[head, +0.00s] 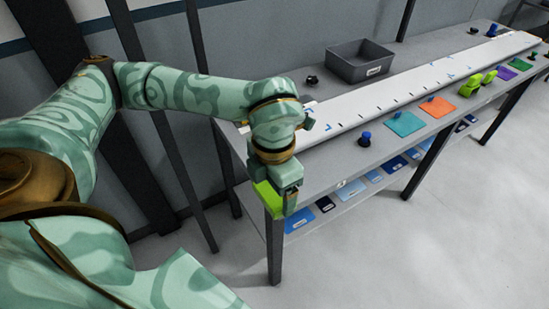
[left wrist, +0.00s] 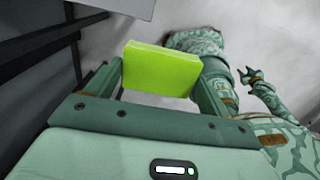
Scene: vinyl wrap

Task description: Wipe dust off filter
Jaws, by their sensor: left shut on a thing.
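My left gripper (head: 284,203) is at the near left end of the workbench, beside its corner leg. It is shut on a lime-green block (head: 267,197), which shows beside the fingers in the head view. In the left wrist view the block (left wrist: 160,68) sits squarely between the two fingers, flat and clean-edged, apart from any surface there. My right gripper (left wrist: 251,77) shows small and far off at the right of the left wrist view; its jaw state is unclear. I cannot pick out a filter or any dust in either view.
The grey workbench (head: 305,165) carries a long white marked board (head: 400,92), a grey bin (head: 360,62), a blue-knobbed tool (head: 365,139), teal (head: 404,124) and orange (head: 437,107) pads, and green objects (head: 473,84). Blue items lie on its lower shelf. The floor in front is clear.

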